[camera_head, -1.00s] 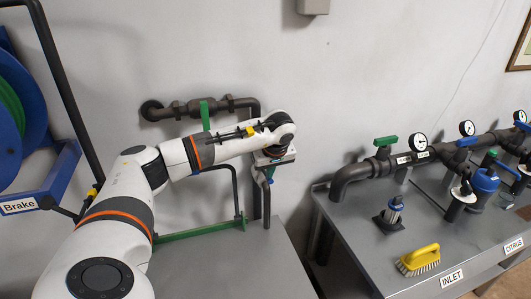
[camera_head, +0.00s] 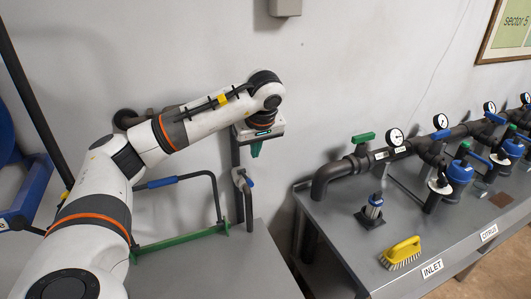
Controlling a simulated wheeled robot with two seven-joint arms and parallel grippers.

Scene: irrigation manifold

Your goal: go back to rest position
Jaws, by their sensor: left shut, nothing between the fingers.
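My left arm reaches in from the left across the wall. My left gripper (camera_head: 256,150) hangs at the arm's end, fingers pointing down and closed together, with nothing visible in them. It is in front of the wall, above a pipe with a blue-handled tap (camera_head: 243,180), and looks apart from it. My right gripper is out of view.
A grey table (camera_head: 215,265) bears a green bar (camera_head: 180,241) near a bent dark tube. On the right bench (camera_head: 345,235) are a pipe manifold (camera_head: 335,172) with gauges and valves, a yellow brush (camera_head: 403,250) and a blue-topped part (camera_head: 374,208). A gap separates the tables.

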